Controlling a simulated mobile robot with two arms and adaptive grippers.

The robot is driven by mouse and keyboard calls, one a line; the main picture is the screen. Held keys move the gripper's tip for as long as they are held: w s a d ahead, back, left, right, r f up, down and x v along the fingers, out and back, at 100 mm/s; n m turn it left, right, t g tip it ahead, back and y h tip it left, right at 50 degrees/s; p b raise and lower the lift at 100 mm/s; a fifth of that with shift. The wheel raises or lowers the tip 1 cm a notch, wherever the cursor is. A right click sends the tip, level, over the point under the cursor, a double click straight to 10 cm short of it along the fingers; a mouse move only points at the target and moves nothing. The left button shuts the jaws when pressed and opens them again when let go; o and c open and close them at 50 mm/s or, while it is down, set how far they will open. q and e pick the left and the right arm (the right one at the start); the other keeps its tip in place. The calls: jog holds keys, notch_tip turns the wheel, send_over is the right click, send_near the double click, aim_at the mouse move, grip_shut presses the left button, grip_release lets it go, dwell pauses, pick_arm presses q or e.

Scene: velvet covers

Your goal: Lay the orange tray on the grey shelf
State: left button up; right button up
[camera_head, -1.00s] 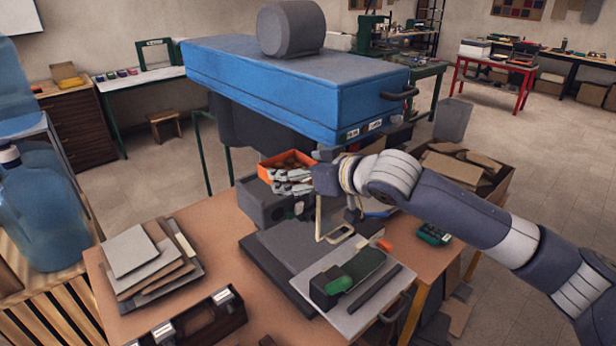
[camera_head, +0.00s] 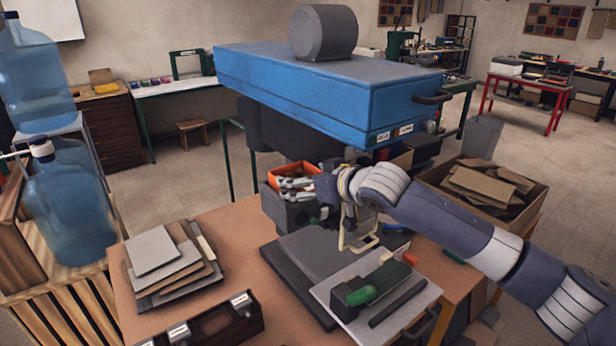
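The orange tray (camera_head: 284,168) is at the middle of the head view, below the blue unit, with brown contents partly visible in it. My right gripper (camera_head: 296,189) reaches in from the right, its silvery fingers closed at the tray's near right side, apparently one inside and one outside the wall. The fingers hide part of that wall. A grey box-like shelf (camera_head: 281,210) stands directly below the tray at the table's back edge. I cannot tell whether the tray touches it. My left gripper is not in view.
A big blue unit (camera_head: 300,85) hangs close above the tray. On the brown table (camera_head: 235,235) lie a dark grey slab (camera_head: 290,275), a light board (camera_head: 410,310) with tools, a stack of sheets (camera_head: 155,250) and a dark toolbox (camera_head: 215,325). A scrap carton (camera_head: 525,195) is at right.

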jog(key=shift+d+f, duration=0.1)
jog(key=shift+f, duration=0.55)
jog(key=o, duration=0.9)
jog(key=shift+o, duration=0.4)
jog(key=shift+f, duration=0.15)
jog(key=shift+s+d+r, duration=0.2)
jog(key=shift+s+d, duration=0.15)
jog(key=shift+s, duration=0.15)
jog(key=r+v, duration=0.1)
jog(key=v, duration=1)
jog(key=shift+a, duration=0.4)
jog(key=shift+w+r, duration=0.1)
